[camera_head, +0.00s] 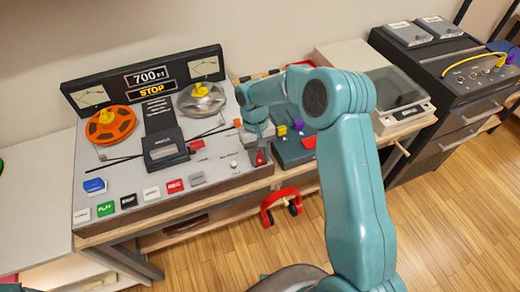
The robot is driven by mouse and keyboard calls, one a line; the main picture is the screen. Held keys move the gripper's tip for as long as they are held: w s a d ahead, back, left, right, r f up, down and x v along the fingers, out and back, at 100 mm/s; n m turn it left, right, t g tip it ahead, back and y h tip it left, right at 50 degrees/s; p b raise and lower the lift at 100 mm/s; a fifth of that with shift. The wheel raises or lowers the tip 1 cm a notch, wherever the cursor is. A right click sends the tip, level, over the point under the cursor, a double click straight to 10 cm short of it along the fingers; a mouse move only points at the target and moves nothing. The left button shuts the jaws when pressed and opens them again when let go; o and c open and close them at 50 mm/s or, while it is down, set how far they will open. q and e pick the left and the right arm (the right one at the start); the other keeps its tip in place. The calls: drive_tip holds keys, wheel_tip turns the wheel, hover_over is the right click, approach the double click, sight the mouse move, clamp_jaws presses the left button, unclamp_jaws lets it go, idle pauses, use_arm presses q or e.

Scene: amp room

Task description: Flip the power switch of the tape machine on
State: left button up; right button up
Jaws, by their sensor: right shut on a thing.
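The tape machine (215,172) is a grey deck on the wooden table, with an orange reel (110,125), a silver reel (201,98) and a black panel at its back reading "700 DT" and "STOP". A red switch (261,158) sits at its right front corner. My right gripper (259,146) is over this corner, shut on the red switch. The gripper covers part of the switch, so its exact position cannot be told. My left gripper is not in view.
Coloured buttons (129,201) line the deck's front left. A dark teal device (292,150) stands just right of the gripper, partly behind my arm. Red headphones (281,205) hang below the table edge. A record player (402,98) and black cabinet (450,75) stand right.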

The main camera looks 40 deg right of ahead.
drive_tip(key=shift+w+d+r, duration=0.1)
drive_tip(key=o, duration=1)
drive_tip(key=shift+o, duration=0.2)
drive_tip(key=v, duration=1.6)
drive_tip(key=shift+w+r, duration=0.15)
drive_tip(key=shift+w, duration=0.05)
